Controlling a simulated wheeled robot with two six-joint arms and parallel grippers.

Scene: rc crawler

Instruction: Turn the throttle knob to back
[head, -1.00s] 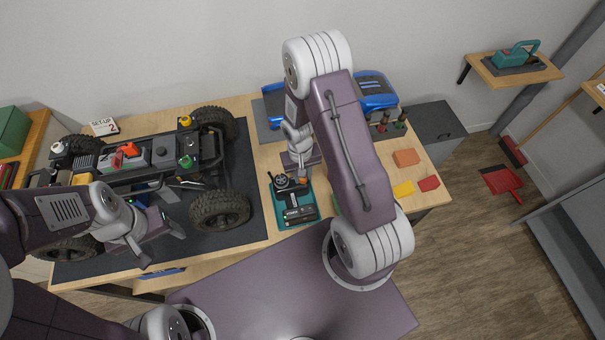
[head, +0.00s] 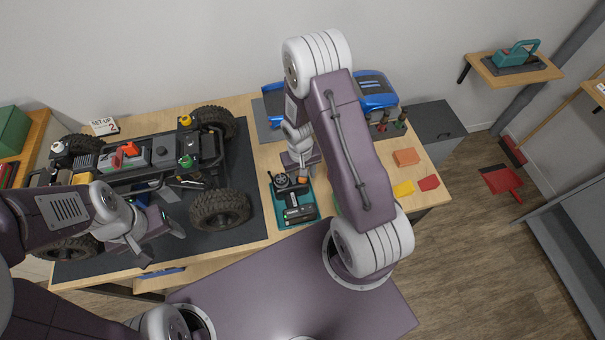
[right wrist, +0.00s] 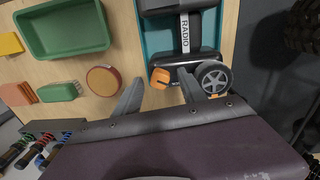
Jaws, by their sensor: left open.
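The radio (head: 299,214) lies in a teal tray on the table; its dark body also shows in the right wrist view (right wrist: 185,55). A small orange knob (head: 303,180), likely the throttle knob, sits on it next to a grey spoked wheel (head: 282,180). In the right wrist view the orange knob (right wrist: 160,77) is between the fingertips of my right gripper (right wrist: 160,82), with gaps on both sides, and the wheel (right wrist: 213,78) lies just right of the right finger. My right gripper is open. My left gripper (head: 163,247) is open and empty at the crawler's near side.
The crawler chassis (head: 150,160) with big tyres stands on a dark mat (head: 240,225) at left. A green tray (right wrist: 65,25), a round orange-topped thing (right wrist: 103,80) and several shock absorbers (right wrist: 35,150) are left of the radio in the right wrist view. A blue body shell (head: 375,92) is behind.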

